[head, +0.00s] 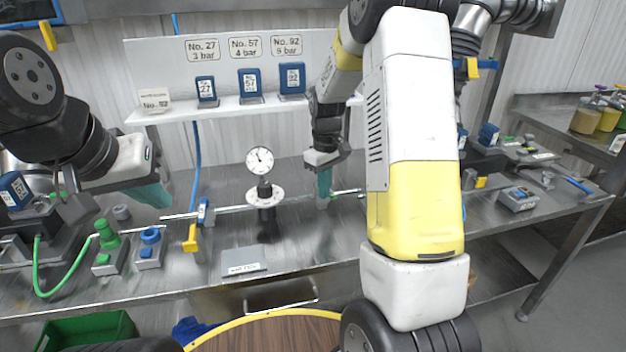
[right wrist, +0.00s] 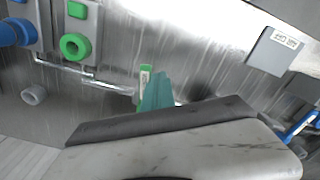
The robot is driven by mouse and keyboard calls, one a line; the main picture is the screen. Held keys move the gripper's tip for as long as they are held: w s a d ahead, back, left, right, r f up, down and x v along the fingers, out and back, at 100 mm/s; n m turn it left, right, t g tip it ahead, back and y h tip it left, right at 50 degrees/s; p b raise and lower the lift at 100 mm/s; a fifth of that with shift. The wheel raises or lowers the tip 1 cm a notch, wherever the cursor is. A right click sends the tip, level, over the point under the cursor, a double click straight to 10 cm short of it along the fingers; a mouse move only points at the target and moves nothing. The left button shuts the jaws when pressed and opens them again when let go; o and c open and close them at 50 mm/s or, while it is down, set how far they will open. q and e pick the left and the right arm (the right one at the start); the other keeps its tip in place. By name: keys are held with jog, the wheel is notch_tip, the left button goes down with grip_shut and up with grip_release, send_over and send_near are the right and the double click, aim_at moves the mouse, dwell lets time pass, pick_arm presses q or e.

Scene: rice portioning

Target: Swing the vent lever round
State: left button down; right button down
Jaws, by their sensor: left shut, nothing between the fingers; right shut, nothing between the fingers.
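No part in view is readably marked as the vent lever. In the right wrist view, a small green lever-like part (right wrist: 144,77) with a pale label stands on the thin pipe, right beside my right gripper's teal fingers (right wrist: 158,92); whether they touch I cannot tell. In the head view my right gripper (head: 325,184) points down at the pipe right of the gauge, shut and empty, and hides most of that part. A yellow lever (head: 190,240) hangs beside a blue handle (head: 204,211) on the pipe left of the gauge. My left gripper (head: 155,195) is shut and empty, left of them.
A round gauge (head: 260,160) stands on the pipe between the levers. Green (head: 108,238) and blue (head: 150,240) fittings sit at the left, with a green hose. A labelled grey plate (head: 244,261) lies in front. A shelf (head: 240,106) holds blue cards. My right arm covers much bench.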

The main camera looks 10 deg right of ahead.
jog(key=shift+d, duration=0.15)
jog(key=shift+w+d, duration=0.1)
jog(key=shift+d, duration=0.9)
jog(key=shift+w+d, duration=0.2)
jog(key=shift+d, duration=0.35)
jog(key=shift+w+d, duration=0.2)
jog(key=shift+d, duration=0.3)
